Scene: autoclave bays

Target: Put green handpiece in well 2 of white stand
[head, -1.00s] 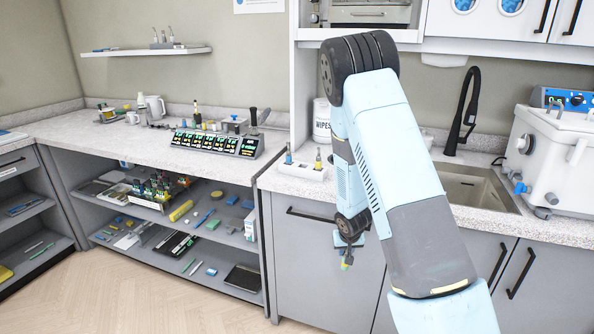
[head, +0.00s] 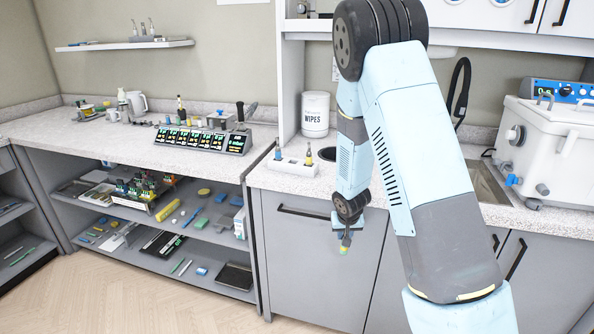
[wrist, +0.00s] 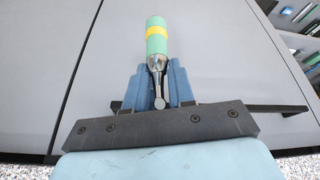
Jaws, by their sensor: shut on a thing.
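My gripper (wrist: 160,90) is shut on the green handpiece (wrist: 155,38), which has a yellow band and a bare metal end between the blue fingers. In the head view my gripper (head: 345,234) hangs in front of the grey cabinet, below the counter edge, and only a small green and yellow bit of the handpiece (head: 343,250) shows. The white stand (head: 291,169) is on the counter, up and left of my gripper. A blue-tipped piece stands at its left end and a yellow-banded piece near its right end. Well numbers are not readable.
A white wipes tub (head: 315,118) stands behind the stand. The sink and a black tap (head: 459,92) are to the right, partly behind my arm. A black cabinet handle (head: 304,213) sticks out below the counter. A lit display panel (head: 203,139) stands on the left counter.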

